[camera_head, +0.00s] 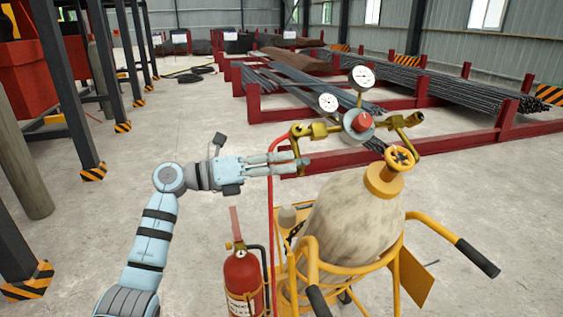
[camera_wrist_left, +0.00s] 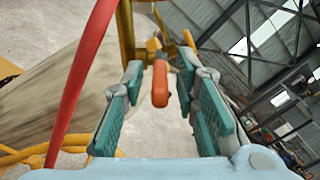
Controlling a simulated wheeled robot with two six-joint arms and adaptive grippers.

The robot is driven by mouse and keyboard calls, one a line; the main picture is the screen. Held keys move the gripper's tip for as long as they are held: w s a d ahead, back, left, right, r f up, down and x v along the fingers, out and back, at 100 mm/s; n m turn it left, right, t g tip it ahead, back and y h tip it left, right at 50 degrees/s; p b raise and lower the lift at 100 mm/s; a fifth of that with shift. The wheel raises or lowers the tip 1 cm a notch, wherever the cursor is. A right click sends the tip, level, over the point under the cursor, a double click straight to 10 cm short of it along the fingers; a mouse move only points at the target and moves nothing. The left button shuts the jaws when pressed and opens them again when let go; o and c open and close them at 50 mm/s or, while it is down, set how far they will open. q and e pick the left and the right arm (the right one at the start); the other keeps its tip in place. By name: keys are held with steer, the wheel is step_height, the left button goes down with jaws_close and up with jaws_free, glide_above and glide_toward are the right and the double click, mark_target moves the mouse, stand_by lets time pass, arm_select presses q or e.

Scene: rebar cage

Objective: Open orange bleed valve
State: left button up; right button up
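The orange bleed valve handle (camera_wrist_left: 160,82) shows in the left wrist view between the fingers of my left gripper (camera_wrist_left: 161,100), with a visible gap on each side. In the head view my left gripper (camera_head: 303,163) reaches in from the left, its fingers at the lower part of the brass fitting (camera_head: 299,131) left of the gauges. The fingers look apart and hold nothing. The handle is mostly hidden by the fingers in the head view. My right gripper is not in view.
A gas cylinder (camera_head: 350,215) with a yellow handwheel (camera_head: 400,158), a red knob (camera_head: 364,121) and two gauges stands in a yellow cart (camera_head: 431,224). A red hose (camera_head: 270,210) hangs beside my gripper. A fire extinguisher (camera_head: 243,281) stands below. Red rebar racks (camera_head: 440,145) lie behind.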

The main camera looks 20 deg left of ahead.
arm_select(q)
steer(key=shift+w, duration=0.1)
jaws_close()
